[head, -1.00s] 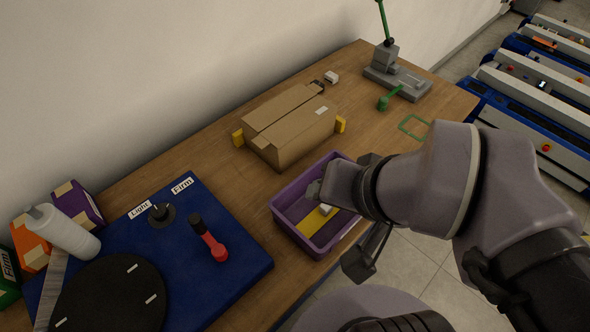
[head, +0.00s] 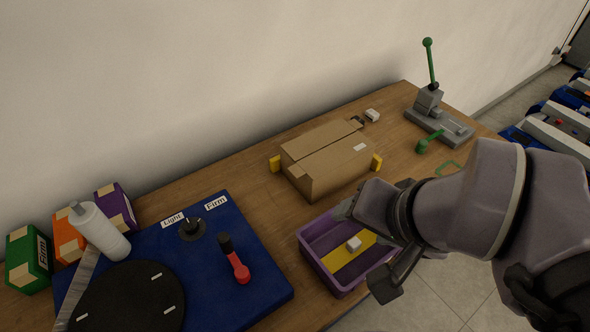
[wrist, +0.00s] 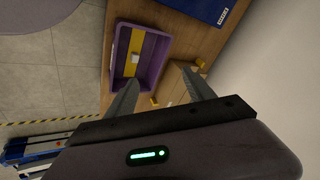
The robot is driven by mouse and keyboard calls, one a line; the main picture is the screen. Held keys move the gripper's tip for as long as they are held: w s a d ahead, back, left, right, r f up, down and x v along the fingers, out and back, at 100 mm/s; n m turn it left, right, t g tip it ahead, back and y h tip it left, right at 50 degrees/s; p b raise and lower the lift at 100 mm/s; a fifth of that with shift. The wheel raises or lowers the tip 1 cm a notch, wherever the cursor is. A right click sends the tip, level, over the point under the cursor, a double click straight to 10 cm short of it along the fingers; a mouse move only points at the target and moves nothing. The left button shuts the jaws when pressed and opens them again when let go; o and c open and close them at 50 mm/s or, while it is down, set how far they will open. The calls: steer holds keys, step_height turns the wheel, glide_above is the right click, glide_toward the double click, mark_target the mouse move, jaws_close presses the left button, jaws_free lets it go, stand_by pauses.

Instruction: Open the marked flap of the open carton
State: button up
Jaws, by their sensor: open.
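The brown carton (head: 330,165) sits at the back of the wooden bench against the wall side. Its flaps lie across the top with a seam between them, and a small white label (head: 360,147) shows on its right part. My gripper (head: 365,250) is over the purple tray's right side, in front of the carton and apart from it. In the wrist view my gripper (wrist: 158,76) has its two fingers spread with nothing between them. Part of the carton (wrist: 176,80) shows there behind the fingers, mostly hidden.
Yellow blocks (head: 275,163) stand at the carton's ends. The purple tray (head: 318,262) holds a white block (head: 354,243) on a yellow strip. A green-handled press (head: 430,105) stands at the right; a blue board (head: 215,290) with a red-handled lever lies at the left.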

steer(key=w+r+g+p, duration=0.1)
steer(key=w+r+p, duration=0.1)
steer(key=w+r, duration=0.3)
steer(key=m+g+h+p, duration=0.2)
steer(key=m+g+p, duration=0.2)
steer(key=m+p, duration=0.25)
glide_above(296, 171)
step_height(296, 171, down, 5)
steer(key=shift+n, duration=0.25)
step_height(296, 171, down, 18)
steer(key=b, duration=0.5)
steer(key=shift+w+r+b, duration=0.1)
steer(key=shift+r+b, duration=0.1)
steer(key=shift+b, duration=0.1)
jaws_close()
